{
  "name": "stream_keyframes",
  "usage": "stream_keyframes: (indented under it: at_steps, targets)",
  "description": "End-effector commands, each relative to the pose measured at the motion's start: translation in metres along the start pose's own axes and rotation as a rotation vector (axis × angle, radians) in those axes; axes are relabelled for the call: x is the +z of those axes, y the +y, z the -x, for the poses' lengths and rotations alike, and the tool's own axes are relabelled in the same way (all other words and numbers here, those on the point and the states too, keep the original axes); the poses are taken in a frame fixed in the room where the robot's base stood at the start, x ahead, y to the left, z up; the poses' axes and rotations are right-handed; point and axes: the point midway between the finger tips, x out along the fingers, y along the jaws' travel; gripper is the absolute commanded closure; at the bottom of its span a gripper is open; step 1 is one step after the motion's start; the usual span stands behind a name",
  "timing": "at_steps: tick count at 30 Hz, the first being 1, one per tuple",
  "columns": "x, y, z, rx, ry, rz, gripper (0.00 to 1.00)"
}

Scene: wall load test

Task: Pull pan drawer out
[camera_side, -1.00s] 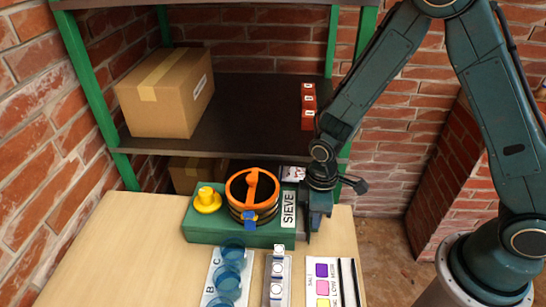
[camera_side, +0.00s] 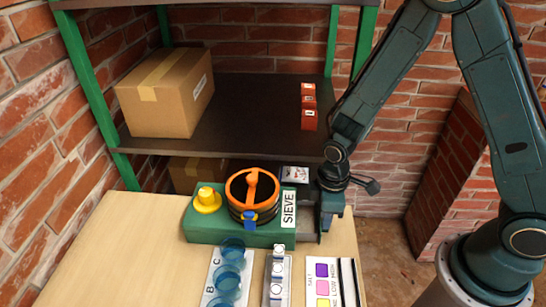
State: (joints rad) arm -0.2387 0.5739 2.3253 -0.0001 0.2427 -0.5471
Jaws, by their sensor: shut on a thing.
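The green sieve station (camera_side: 207,232) stands on the table, with a black and orange round sieve (camera_side: 253,195), a yellow knob (camera_side: 207,200) and a white SIEVE label (camera_side: 288,208) on it. A grey pan drawer (camera_side: 307,225) sticks out from its right side. My gripper (camera_side: 329,215) is at the outer right end of the drawer, pointing down and shut on it. The fingertips and the drawer's handle are mostly hidden by the gripper body.
In front stand blue transparent cups (camera_side: 229,268) in a lettered rack, a narrow holder (camera_side: 277,275) and a card with coloured squares (camera_side: 323,283). The table's right edge is close to my gripper.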

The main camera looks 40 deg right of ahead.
Motion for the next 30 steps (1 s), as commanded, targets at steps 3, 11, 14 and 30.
stream_keyframes:
  at_steps: [3, 11, 14, 30]
  targets:
    - [0.003, 0.001, 0.001, 0.002, 0.002, -0.001, 0.99]
    - [0.009, 0.001, 0.001, 0.002, 0.002, -0.002, 0.99]
    - [0.011, 0.001, 0.001, 0.003, 0.002, -0.002, 0.99]
    - [0.021, 0.001, 0.001, 0.003, 0.002, -0.001, 0.99]
